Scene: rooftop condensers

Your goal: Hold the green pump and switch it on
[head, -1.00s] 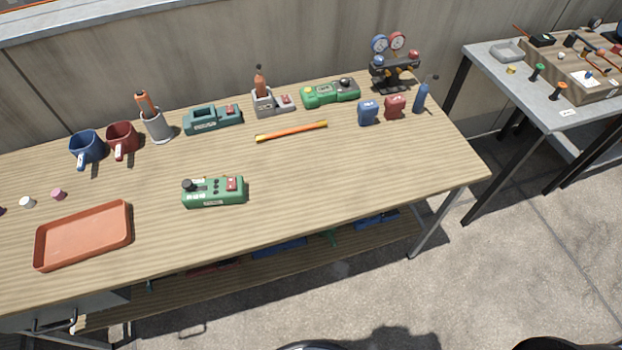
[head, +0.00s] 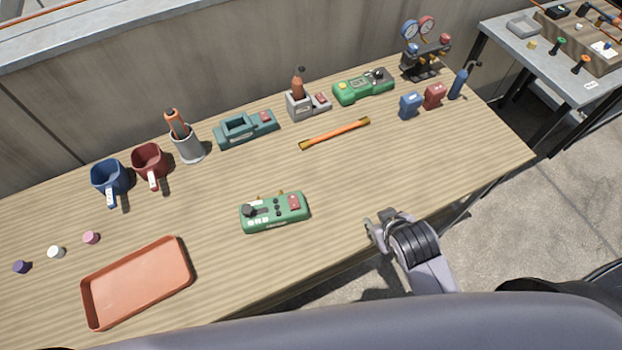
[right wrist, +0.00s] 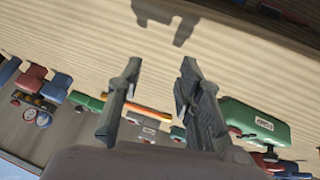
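A green box-shaped unit (head: 274,212) lies on the near middle of the wooden table, with a black knob at its left, small black buttons and a red switch (head: 294,202) at its right. A second green unit (head: 363,86), with a yellow button and a black knob, stands at the back. I cannot tell for sure which is the pump. My right gripper (head: 379,222) is open and empty at the table's front edge, right of the near unit and apart from it. In the right wrist view its fingers (right wrist: 160,72) are spread, with a green unit (right wrist: 255,122) to the right. My left gripper is not in view.
An orange tray (head: 138,283) lies front left. Two mugs (head: 110,178), a grey cup (head: 187,146), a teal holder (head: 246,128) and a grey stand (head: 300,104) line the back. An orange bar (head: 334,133) lies mid-table. Bare wood surrounds the near unit.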

